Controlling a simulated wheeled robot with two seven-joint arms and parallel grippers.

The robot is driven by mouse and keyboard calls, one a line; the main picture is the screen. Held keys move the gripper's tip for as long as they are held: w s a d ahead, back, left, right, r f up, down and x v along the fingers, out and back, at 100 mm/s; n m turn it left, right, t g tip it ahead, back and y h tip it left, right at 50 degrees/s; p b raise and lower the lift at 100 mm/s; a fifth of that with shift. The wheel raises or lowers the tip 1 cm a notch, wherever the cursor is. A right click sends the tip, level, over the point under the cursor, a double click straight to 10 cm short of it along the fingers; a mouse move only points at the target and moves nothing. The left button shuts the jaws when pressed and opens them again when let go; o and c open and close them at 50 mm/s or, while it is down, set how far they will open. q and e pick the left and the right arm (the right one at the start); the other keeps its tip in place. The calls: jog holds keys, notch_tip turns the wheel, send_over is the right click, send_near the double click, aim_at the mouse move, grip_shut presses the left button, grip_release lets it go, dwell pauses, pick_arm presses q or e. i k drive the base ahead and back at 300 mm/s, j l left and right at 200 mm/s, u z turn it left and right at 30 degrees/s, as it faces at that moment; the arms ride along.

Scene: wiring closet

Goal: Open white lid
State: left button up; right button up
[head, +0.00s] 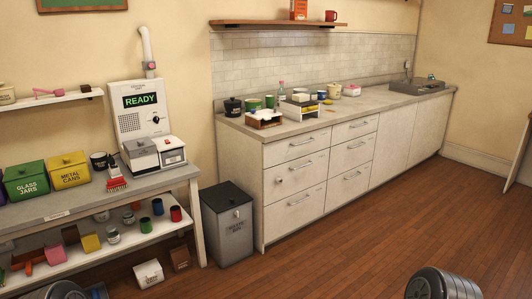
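A white machine (132,122) with a green READY display stands on the left workbench. Which lid the task means I cannot tell for certain. Neither of my grippers is in view; only dark rounded parts of my arms show at the bottom edge, far from the lids.
A green glass jars bin (27,180), a yellow metal cans bin (69,171) and a red brush (116,178) share the workbench (140,187). A grey waste bin (228,226) stands between it and the long counter (385,101). The wooden floor (345,245) is open in the middle.

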aim_at(266, 115)
jog(key=i+l+z, duration=0.15)
jog(key=i, duration=0.4)
jog(key=i+l+z, duration=0.15)
jog(key=i, duration=0.4)
jog(key=i+l+u, duration=0.25)
jog(key=u, duration=0.15)
jog(key=i+l+u, duration=0.55)
jog(key=l+u, duration=0.2)
jog(key=i+l+u, duration=0.15)
jog(key=l+u, duration=0.2)
jog(key=i+l+u, duration=0.1)
jog(key=l+u, duration=0.2)
jog(key=l, duration=0.25)
jog(key=l+u, duration=0.25)
jog(key=l, duration=0.35)
jog(key=i, duration=0.1)
